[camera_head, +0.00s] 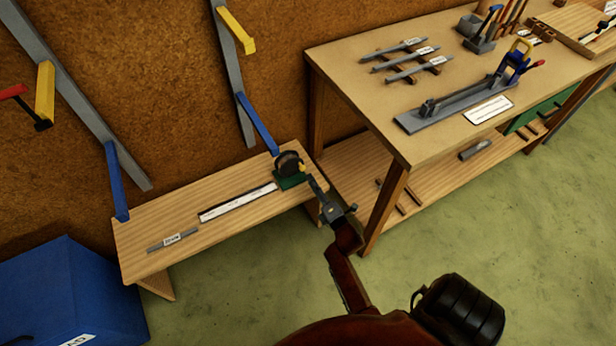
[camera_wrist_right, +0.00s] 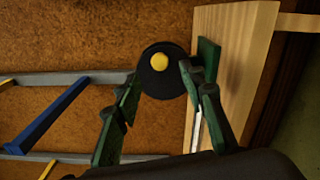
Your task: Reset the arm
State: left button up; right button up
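My right arm reaches from the bottom of the head view to the low wooden shelf. My right gripper (camera_head: 314,184) is at the shelf's right end, beside a black round device (camera_head: 289,162) with a yellow knob and a green base (camera_head: 291,181). In the right wrist view the gripper's two fingers (camera_wrist_right: 161,82) are spread apart. The black disc (camera_wrist_right: 153,82) with its yellow centre (camera_wrist_right: 159,62) shows between and beyond the fingertips. I cannot tell whether they touch it. My left gripper is not in view.
The low shelf (camera_head: 150,240) carries a white labelled strip (camera_head: 238,202) and a grey bar (camera_head: 172,241). A workbench (camera_head: 370,110) at right holds grey bars and a blue-handled fixture (camera_head: 516,60). A blue bin (camera_head: 70,290) stands lower left. Green floor (camera_head: 230,300) is open in front.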

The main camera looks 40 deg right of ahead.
jog(key=shift+s+a, duration=0.15)
jog(key=shift+s, duration=0.55)
